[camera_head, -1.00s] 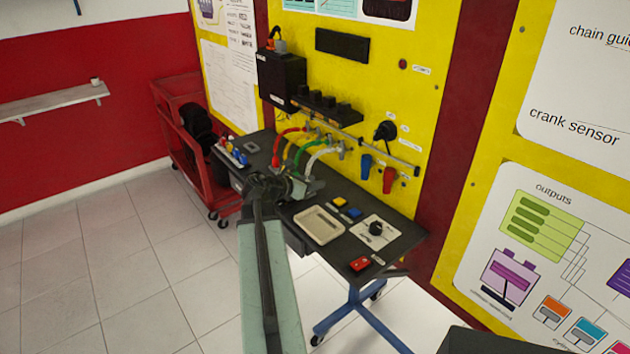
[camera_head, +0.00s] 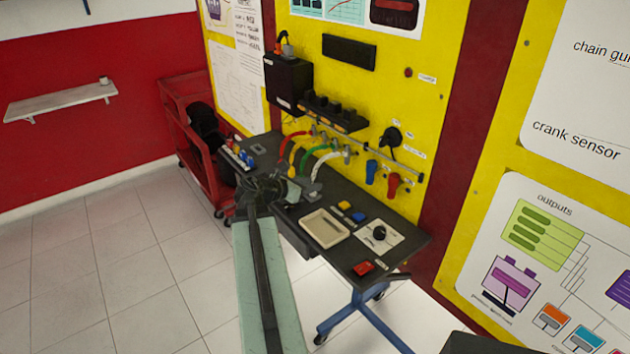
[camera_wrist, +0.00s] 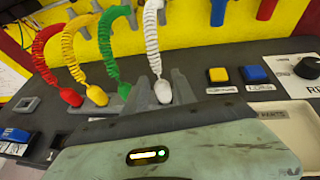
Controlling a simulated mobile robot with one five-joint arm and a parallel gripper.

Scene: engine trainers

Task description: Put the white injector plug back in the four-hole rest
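The white injector plug (camera_wrist: 162,91) hangs at the end of a white coiled lead (camera_wrist: 151,45). In the wrist view it stands roughly upright between the two grey fingers of my gripper (camera_wrist: 163,99). The fingers flank it closely, but I cannot tell whether they press on it. In the head view my gripper (camera_head: 296,190) is low over the bench, by the end of the white lead. The red plug (camera_wrist: 70,97), yellow plug (camera_wrist: 97,95) and green plug (camera_wrist: 125,91) stand in a row to its left. I cannot make out the four-hole rest's holes.
On the dark bench, a yellow button (camera_wrist: 217,75), a blue button (camera_wrist: 254,74) and a cream parts tray (camera_head: 325,212) lie right of my gripper. A grey square piece (camera_wrist: 25,105) lies left. A red cart (camera_head: 170,110) stands beyond the bench's left end.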

